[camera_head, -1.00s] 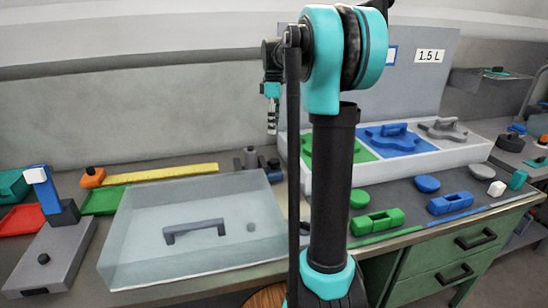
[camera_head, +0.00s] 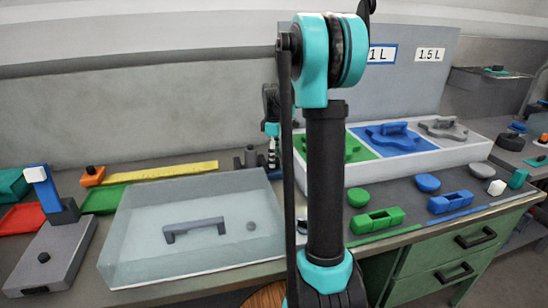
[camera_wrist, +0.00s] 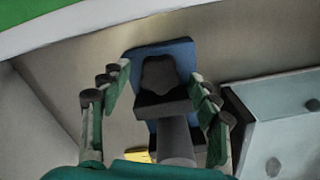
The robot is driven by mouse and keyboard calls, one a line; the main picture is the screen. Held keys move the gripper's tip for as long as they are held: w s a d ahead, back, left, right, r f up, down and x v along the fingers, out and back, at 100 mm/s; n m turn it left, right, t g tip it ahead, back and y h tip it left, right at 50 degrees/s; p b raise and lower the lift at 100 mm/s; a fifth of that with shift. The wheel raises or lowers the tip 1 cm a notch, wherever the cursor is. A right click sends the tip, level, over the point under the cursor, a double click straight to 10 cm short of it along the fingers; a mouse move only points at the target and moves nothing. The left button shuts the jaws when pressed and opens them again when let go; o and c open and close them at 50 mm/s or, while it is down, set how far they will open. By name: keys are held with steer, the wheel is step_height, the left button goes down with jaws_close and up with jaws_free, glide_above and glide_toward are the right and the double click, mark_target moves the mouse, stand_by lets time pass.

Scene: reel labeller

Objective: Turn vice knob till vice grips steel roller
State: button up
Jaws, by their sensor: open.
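The vice shows in the wrist view as a blue plate (camera_wrist: 176,50) with a dark block on it. A dark lobed knob (camera_wrist: 159,74) sits at the block. A grey cylinder (camera_wrist: 175,137), seemingly the steel roller, is in front of the block; whether any jaw touches it I cannot tell. My gripper (camera_wrist: 158,80) is open, one finger to each side of the knob, with no clear contact. In the head view my gripper (camera_head: 272,150) hangs low beside a small grey fixture (camera_head: 250,158) at the back of the bench, and my arm partly hides that area.
A large clear box (camera_head: 150,235) with a grey handle stands just in front of the fixture. A yellow strip (camera_head: 185,171) lies to its left. A white tray (camera_head: 455,152) with coloured panels stands to the right, behind my arm. The wall is close behind.

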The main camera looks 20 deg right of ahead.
steer(key=c, duration=1.2)
steer(key=shift+o, duration=0.2)
steer(key=shift+m, duration=0.8)
steer(key=o, duration=1.2)
steer(key=shift+c, duration=0.2)
